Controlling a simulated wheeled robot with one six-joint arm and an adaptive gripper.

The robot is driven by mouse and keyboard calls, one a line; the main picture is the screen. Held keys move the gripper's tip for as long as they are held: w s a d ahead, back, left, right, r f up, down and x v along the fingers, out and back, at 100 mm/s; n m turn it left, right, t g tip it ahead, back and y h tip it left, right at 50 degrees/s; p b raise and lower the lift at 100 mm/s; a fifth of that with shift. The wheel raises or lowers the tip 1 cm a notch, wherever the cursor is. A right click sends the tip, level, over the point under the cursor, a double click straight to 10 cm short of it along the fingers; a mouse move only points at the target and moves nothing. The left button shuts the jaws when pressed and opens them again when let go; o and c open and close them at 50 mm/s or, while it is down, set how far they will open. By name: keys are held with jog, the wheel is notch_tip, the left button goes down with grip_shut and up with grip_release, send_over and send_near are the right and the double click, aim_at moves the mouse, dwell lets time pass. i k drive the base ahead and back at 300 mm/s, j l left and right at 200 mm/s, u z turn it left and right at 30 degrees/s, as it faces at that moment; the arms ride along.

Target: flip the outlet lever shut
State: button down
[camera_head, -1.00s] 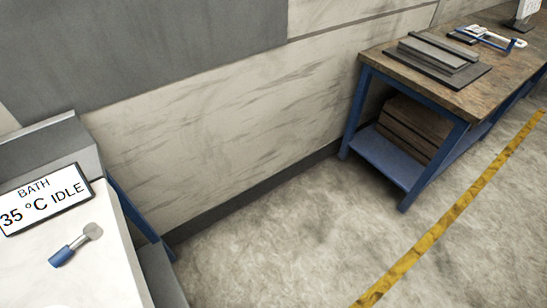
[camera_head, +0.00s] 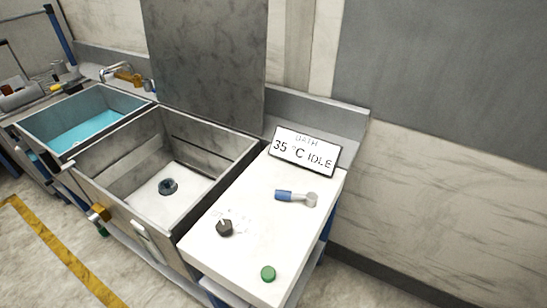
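A short lever with a blue grip and a grey metal end (camera_head: 295,197) sits on the white panel top (camera_head: 255,215), just in front of the display. Its grip points left and its metal end is at the right. I cannot tell from this view whether this is the outlet lever, or whether it stands open or shut. A brass fitting (camera_head: 100,212) and a pale upright handle (camera_head: 146,242) are on the front of the empty grey basin (camera_head: 120,207); they are small and unclear. My gripper is not in view.
A display (camera_head: 304,151) reads "BATH 35 °C IDLE". A dark knob (camera_head: 224,228) and a green button (camera_head: 268,273) are on the white top. A second basin (camera_head: 85,125) holds blue liquid. Floor with a yellow line (camera_head: 62,250) is clear at lower left.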

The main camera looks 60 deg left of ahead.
aim_at(294, 197)
jog(key=u, duration=2.3)
